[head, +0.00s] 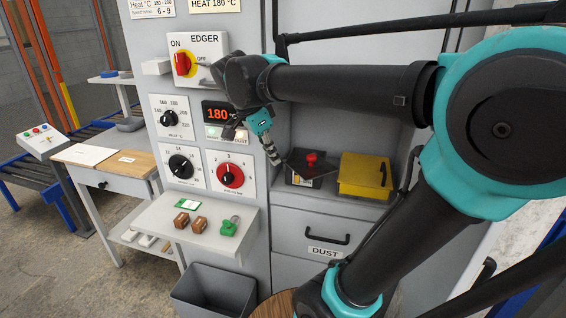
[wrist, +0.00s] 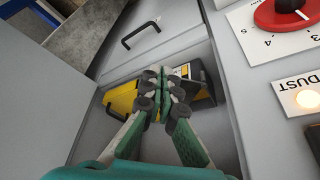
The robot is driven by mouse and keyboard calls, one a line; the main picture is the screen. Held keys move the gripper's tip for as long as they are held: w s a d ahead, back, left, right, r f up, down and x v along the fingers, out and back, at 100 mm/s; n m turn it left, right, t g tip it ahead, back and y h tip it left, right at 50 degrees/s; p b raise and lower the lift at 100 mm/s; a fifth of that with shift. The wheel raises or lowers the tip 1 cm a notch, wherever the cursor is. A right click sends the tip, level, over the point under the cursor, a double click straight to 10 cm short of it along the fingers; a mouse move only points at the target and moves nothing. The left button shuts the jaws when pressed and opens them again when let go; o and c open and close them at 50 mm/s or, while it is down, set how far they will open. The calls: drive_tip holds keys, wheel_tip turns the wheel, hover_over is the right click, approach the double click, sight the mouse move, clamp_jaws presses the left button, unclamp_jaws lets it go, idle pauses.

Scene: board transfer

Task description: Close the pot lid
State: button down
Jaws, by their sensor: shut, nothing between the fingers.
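A small dark pot (head: 303,181) with a dark lid and a red knob (head: 311,158) on top stands in the recess of the grey machine. The lid looks slightly tilted; I cannot tell how far open it is. My gripper (head: 274,158) is shut and empty, just left of the pot in the head view. In the wrist view my gripper (wrist: 166,82) has its fingertips together in front of the pot (wrist: 204,84), hiding part of it, including the knob. I cannot tell whether they touch.
A yellow box (head: 364,174) with a black handle stands right of the pot; it also shows in the wrist view (wrist: 121,98). The machine's control panel (head: 197,130) with dials is to the left. A ledge (head: 195,240) holds small blocks. A DUST drawer (head: 322,240) lies below.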

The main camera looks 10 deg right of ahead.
drive_tip(key=w+d+f, duration=0.2)
drive_tip(key=d+f, duration=0.5)
drive_tip(key=f, duration=0.1)
drive_tip(key=shift+s+d+f, duration=0.1)
idle(0.5)
